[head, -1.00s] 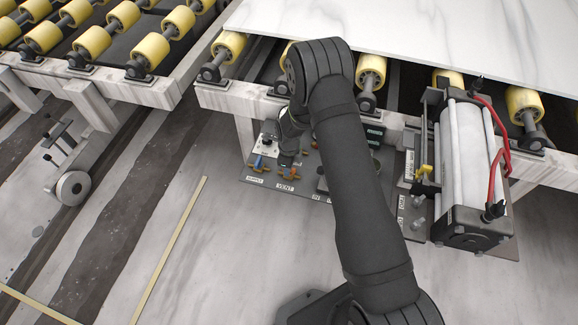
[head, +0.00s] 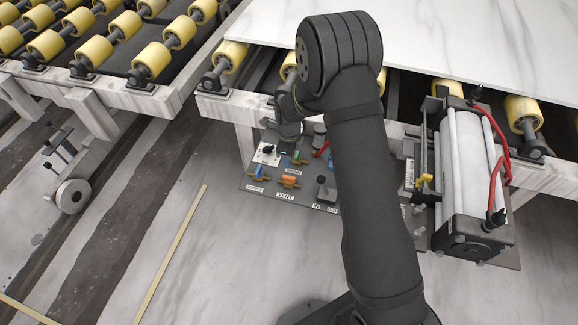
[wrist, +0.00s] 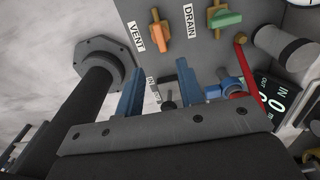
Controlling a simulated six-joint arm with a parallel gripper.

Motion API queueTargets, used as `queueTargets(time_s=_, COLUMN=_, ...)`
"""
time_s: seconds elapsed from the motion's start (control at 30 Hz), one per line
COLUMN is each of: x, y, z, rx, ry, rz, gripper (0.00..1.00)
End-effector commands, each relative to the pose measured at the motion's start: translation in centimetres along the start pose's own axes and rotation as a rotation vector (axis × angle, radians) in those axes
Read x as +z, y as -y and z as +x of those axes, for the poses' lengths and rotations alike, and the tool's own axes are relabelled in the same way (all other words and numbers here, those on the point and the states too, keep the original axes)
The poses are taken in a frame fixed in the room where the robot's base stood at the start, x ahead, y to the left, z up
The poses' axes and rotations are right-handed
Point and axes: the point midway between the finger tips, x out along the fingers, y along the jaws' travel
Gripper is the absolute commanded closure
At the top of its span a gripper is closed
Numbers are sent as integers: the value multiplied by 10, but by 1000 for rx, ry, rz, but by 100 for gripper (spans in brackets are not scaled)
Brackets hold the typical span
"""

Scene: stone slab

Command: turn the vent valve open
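The vent valve (head: 289,181) has an orange handle and sits behind the VENT label on the grey panel. In the wrist view the orange vent handle (wrist: 161,36) lies beyond my fingertips, roughly in line with its yellow body. My gripper (wrist: 160,78) is open, its two blue fingers apart and empty. A gap shows between the fingers and the vent handle, and they do not appear to touch it. In the head view my wrist is above the back of the panel, and the fingers cannot be clearly made out.
The green-handled drain valve (wrist: 224,19) is close beside the vent valve. A supply valve (head: 257,172) with a blue handle is left of it. A dark lever (head: 325,188) stands to the right. A red-hosed cylinder (head: 465,175) is farther right. The stone slab (head: 450,40) lies behind.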

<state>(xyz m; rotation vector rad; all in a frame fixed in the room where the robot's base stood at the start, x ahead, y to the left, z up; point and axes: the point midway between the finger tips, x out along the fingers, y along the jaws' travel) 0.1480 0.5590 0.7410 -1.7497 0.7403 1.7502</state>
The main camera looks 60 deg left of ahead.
Motion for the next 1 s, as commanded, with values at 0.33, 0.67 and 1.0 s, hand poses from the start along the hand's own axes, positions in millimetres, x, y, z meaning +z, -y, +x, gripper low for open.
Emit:
queueTargets(time_s=0.33, x=0, y=0, z=-54, rx=-1, ry=1, rz=0, gripper=65)
queueTargets(time_s=0.67, x=0, y=0, z=-60, rx=0, ry=0, rz=0, gripper=65)
queueTargets(time_s=1.0, x=0, y=0, z=-42, rx=3, ry=-2, rz=0, gripper=65)
